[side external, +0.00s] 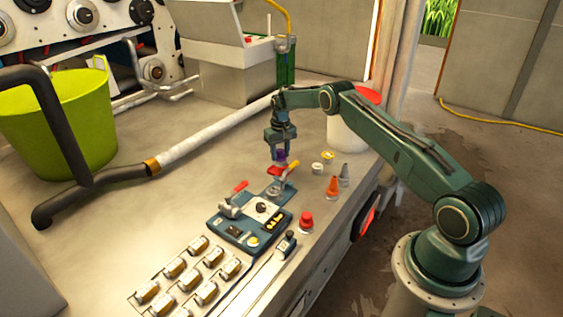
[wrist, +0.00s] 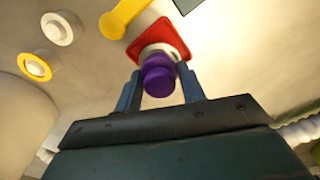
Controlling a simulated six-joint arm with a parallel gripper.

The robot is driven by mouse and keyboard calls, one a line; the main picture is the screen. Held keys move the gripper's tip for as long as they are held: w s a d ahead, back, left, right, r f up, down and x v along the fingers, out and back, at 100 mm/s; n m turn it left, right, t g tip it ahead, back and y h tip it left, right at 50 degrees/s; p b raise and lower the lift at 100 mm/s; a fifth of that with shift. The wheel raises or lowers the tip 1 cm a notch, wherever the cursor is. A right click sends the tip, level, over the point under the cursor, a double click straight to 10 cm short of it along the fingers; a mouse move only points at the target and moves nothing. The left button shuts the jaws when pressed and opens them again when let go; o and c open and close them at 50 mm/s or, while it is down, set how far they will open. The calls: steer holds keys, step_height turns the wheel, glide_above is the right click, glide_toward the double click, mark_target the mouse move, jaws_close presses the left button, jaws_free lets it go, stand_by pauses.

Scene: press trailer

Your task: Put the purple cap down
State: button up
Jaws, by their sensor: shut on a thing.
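The purple cap (wrist: 158,76) is held between the two fingers of my gripper (wrist: 160,88) in the wrist view. In the side view my gripper (side external: 280,151) points down, with the purple cap (side external: 281,156) at its fingertips. Just beyond the cap in the wrist view is a white round part over a red square piece (wrist: 172,34). The red piece (side external: 277,172) also shows below the gripper in the side view. I cannot tell whether the cap touches the white part or hangs just above it.
A blue control panel (side external: 248,218) with levers stands in front, beside a red button (side external: 306,220). A white ring (side external: 317,168), a yellow-rimmed ring (side external: 327,156) and an orange cone (side external: 332,188) stand to the right. A white bucket (side external: 346,135) is behind them. Bare table lies left of the gripper.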

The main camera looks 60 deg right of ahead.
mark_target(280, 160)
steer(key=shift+f, duration=1.75)
steer(key=shift+f, duration=0.15)
steer(key=o, duration=1.2)
step_height(280, 160, up, 12)
steer(key=shift+r, duration=0.15)
